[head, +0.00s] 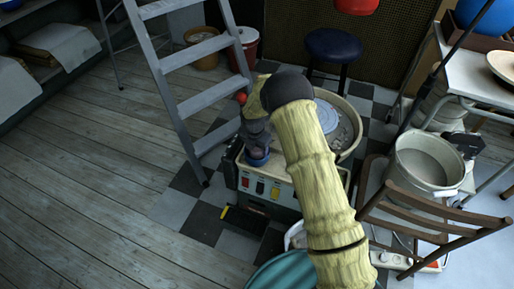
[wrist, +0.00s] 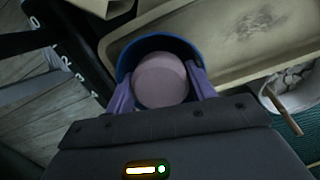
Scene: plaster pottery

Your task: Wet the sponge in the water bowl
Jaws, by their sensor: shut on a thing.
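In the wrist view a round pinkish sponge (wrist: 160,80) sits between the purple fingers of my gripper (wrist: 161,92), which is shut on it. The blue water bowl (wrist: 125,66) is beyond and around the sponge in that view; I cannot tell how deep the sponge is in it, and no water surface is visible. In the head view my gripper (head: 257,150) points down over the small blue bowl (head: 257,161) on the pottery wheel's deck. The sponge there is small and mostly hidden by the gripper.
The wheel's round basin (head: 347,128) is just right of my arm. A grey stepladder (head: 190,62) stands close on the left. A wooden chair (head: 420,215) and metal bucket (head: 425,165) are on the right. The plank floor (head: 90,180) at left is clear.

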